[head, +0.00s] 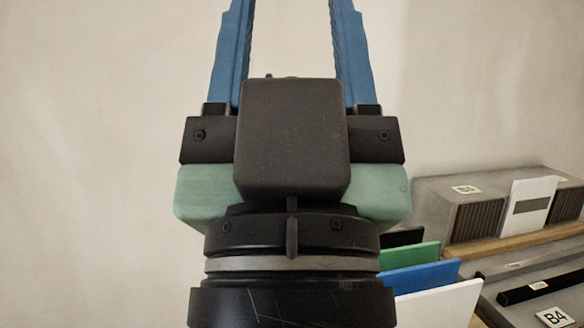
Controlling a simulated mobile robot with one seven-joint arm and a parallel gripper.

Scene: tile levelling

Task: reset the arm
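My gripper (290,45) points upward in the middle of the head view, in front of a plain pale wall. Its two blue fingers stand wide apart, with only the wall showing between them. The fingertips are cut off by the top edge of the picture. The black and green gripper body and the black wrist below it fill the centre and hide what lies behind them.
At the lower right stand upright panels: green (411,256), blue (422,275) and white (440,303). Behind them is a grey block (433,207) with ribbed faces and a white plate (525,206). A label (554,317) reads B4. The left side shows only wall.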

